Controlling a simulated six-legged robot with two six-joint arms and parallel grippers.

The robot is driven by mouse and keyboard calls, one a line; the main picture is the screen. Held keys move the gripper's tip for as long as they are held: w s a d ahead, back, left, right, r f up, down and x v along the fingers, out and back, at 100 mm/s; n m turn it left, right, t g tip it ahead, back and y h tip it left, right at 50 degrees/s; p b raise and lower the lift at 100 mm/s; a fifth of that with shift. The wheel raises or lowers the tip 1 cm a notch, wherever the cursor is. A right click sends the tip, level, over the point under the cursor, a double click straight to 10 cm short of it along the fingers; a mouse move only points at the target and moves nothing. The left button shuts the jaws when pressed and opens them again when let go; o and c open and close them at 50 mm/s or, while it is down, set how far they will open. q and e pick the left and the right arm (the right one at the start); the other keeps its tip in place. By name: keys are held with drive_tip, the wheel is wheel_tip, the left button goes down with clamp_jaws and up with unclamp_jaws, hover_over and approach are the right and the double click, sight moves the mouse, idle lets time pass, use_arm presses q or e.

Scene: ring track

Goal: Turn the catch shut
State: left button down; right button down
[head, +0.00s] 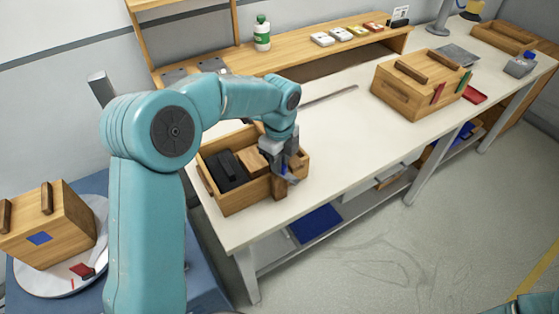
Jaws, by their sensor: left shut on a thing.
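An open wooden box (240,197) stands on the near left end of the white bench. Black blocks (229,171) and a light wooden block (252,160) lie in it. My left gripper (283,177) is at the right part of the box's near wall, pointing down. It is shut on a small piece there, which looks like the catch. A dark brown wooden piece (280,188) shows just below the fingers, against the wall. The fingers hide much of the catch, so I cannot tell its angle. My right gripper is out of view.
A closed wooden box (405,92) stands farther right on the bench (330,135). A shelf (300,62) with a green-and-white bottle (262,33) runs behind. Another wooden box (48,225) stands on a round white plate (60,283) at left.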

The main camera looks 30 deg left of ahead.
use_arm(q)
drive_tip(key=n, duration=0.7)
drive_tip(key=shift+f+b, duration=0.1)
drive_tip(key=shift+b, duration=0.25)
drive_tip(key=n, duration=0.6)
drive_tip(key=shift+n+b, duration=0.35)
drive_tip(key=shift+n, duration=0.05)
drive_tip(key=shift+s, duration=0.1)
drive_tip(key=c, duration=1.1)
unclamp_jaws()
drive_tip(key=shift+a, duration=0.1)
drive_tip(key=shift+r, duration=0.5)
wheel_tip(320, 180, up, 15)
drive_tip(key=shift+r+p, duration=0.15)
drive_tip(key=shift+p, duration=0.4)
